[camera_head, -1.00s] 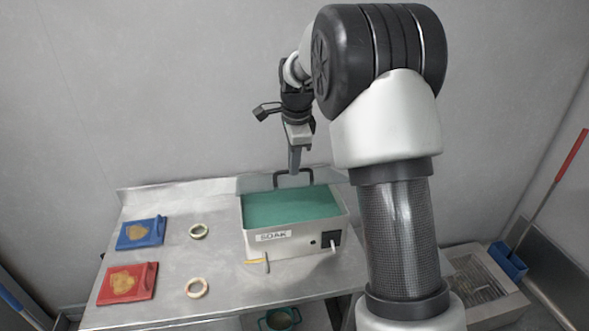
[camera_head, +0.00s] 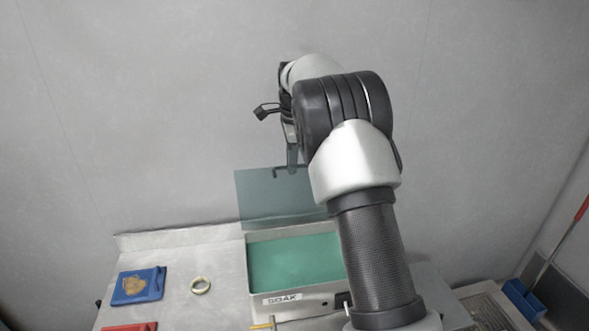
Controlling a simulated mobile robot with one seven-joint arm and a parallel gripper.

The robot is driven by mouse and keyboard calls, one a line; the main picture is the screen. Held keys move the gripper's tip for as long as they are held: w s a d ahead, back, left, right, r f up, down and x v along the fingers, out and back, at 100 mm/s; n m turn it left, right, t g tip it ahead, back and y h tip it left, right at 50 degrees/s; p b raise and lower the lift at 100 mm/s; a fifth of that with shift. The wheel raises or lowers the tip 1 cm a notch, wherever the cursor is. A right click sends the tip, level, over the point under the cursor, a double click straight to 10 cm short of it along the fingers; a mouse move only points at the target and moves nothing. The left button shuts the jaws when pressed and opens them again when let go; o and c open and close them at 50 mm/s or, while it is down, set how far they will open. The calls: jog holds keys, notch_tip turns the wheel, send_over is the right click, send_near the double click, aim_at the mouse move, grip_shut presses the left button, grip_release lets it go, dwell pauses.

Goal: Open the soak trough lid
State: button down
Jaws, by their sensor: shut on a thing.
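The soak trough (camera_head: 286,300) is a pale box marked SOAK on the steel table, with green liquid (camera_head: 295,262) inside. Its see-through lid (camera_head: 270,203) stands raised, close to upright, along the trough's back edge. The dark lid handle (camera_head: 283,173) is at the lid's top edge. My gripper (camera_head: 292,166) is at that edge, shut on the handle. My arm hides the right part of the lid and the trough's right side.
On the table (camera_head: 190,265) to the left are a blue board with a brown patch (camera_head: 138,286), a pale ring (camera_head: 201,285) and a red board (camera_head: 130,327). A wall stands close behind. A blue dustpan (camera_head: 523,299) is at the far right.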

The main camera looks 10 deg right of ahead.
jog(key=shift+w+f, duration=0.3)
jog(key=shift+w, duration=0.35)
jog(key=shift+w+f, duration=0.3)
jog(key=shift+w, duration=0.35)
jog(key=c, duration=1.8)
grip_release()
jog(key=shift+w, duration=0.15)
jog(key=shift+c, duration=0.2)
jog(key=shift+r, duration=0.25)
jog(key=v, duration=1.7)
jog(key=shift+r, duration=0.1)
